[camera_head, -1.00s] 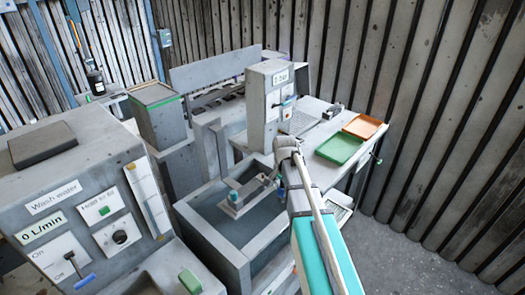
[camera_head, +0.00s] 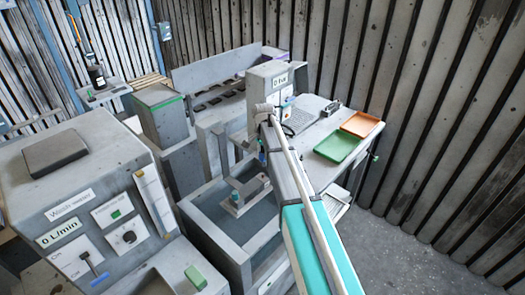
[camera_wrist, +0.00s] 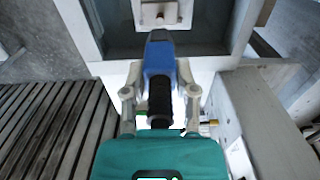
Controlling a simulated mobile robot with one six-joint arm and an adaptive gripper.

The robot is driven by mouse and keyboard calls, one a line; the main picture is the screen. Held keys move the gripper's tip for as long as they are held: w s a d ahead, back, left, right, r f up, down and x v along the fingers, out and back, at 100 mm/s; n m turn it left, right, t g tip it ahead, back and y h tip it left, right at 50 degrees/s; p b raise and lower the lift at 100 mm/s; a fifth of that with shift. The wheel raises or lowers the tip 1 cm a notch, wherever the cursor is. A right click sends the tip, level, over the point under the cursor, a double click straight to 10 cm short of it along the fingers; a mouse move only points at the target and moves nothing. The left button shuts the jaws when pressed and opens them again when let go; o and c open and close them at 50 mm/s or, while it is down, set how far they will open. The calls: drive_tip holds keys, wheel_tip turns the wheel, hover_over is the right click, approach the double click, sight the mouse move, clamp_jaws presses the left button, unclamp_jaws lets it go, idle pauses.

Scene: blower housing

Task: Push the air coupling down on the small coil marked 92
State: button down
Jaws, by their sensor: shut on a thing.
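My gripper (camera_wrist: 160,82) is shut on a blue tool with a black ribbed grip (camera_wrist: 158,60), which looks like the air coupling. In the wrist view it points towards the tank. In the head view a small blue bit (camera_head: 262,157) shows below the end of my arm, and my gripper is mostly hidden there. A grey block with a teal part on top (camera_head: 237,196) stands in the grey tank (camera_head: 205,222), apart from the tool. It may be the coil. A fixture also shows at the top of the wrist view (camera_wrist: 160,14). No 92 mark is legible.
A grey post with a display reading 0 bar (camera_head: 279,80) stands close behind my arm. Green (camera_head: 340,145) and orange (camera_head: 361,124) trays lie on the bench to the right. A wash-water console (camera_head: 75,205) stands at the left. Tank walls surround the block.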

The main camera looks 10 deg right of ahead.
sight(263, 165)
drive_tip(key=shift+f, duration=0.15)
drive_tip(key=shift+f+b, duration=1.9)
drive_tip(key=shift+b, duration=0.1)
drive_tip(key=shift+f+b, duration=1.55)
drive_tip(key=shift+b, duration=0.05)
idle(2.2)
drive_tip(key=shift+c, duration=1.5)
unclamp_jaws()
